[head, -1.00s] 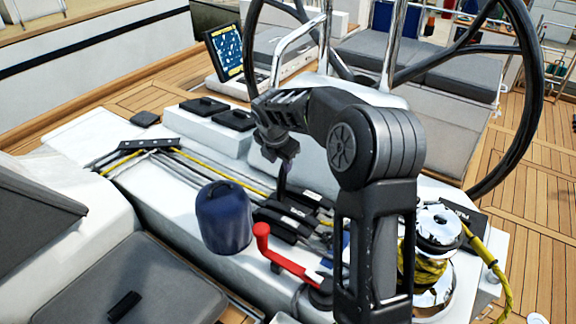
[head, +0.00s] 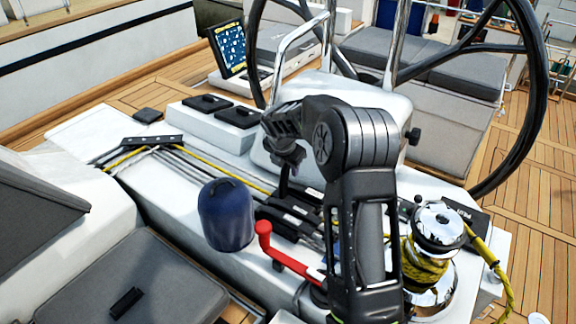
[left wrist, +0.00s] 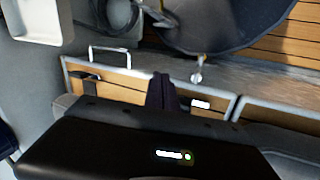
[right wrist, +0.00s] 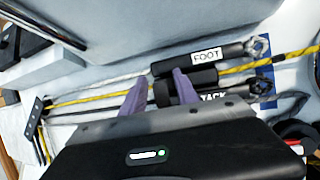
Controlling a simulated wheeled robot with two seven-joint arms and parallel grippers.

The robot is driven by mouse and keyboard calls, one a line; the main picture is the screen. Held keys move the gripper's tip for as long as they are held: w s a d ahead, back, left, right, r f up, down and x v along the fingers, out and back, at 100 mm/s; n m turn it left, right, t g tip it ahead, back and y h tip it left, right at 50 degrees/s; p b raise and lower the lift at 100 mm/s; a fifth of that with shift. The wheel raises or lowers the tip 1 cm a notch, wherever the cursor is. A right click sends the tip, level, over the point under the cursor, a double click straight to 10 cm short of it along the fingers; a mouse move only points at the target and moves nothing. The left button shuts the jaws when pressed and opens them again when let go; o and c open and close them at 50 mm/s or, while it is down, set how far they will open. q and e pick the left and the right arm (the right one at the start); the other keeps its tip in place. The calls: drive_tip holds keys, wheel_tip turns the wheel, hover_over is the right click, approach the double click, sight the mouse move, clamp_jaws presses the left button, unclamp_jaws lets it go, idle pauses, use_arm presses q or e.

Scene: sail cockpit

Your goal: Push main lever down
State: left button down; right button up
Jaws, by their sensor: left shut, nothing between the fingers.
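Black clutch levers (head: 292,214) lie in a row on the white console, partly behind my right arm. In the right wrist view, a lever marked FOOT (right wrist: 207,57) and one marked TACK (right wrist: 212,97) show beyond the fingers. I see no readable MAIN label, so I cannot tell which lever is the main one. My right gripper (right wrist: 158,80) has its two purple fingers apart, over the lever ends. Contact cannot be told. In the head view it points down above the clutches. My left gripper (left wrist: 162,88) is shut and empty, away from the levers.
A chrome winch (head: 438,232) with yellow rope is to the right. The steering wheel (head: 535,90) rises behind. Ropes (head: 220,170) run left.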

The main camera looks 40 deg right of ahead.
drive_tip(key=shift+w+d+f, duration=0.15)
drive_tip(key=shift+d+f, duration=0.05)
drive_tip(key=shift+f, duration=0.3)
drive_tip(key=shift+c, duration=0.2)
clamp_jaws()
idle(0.9)
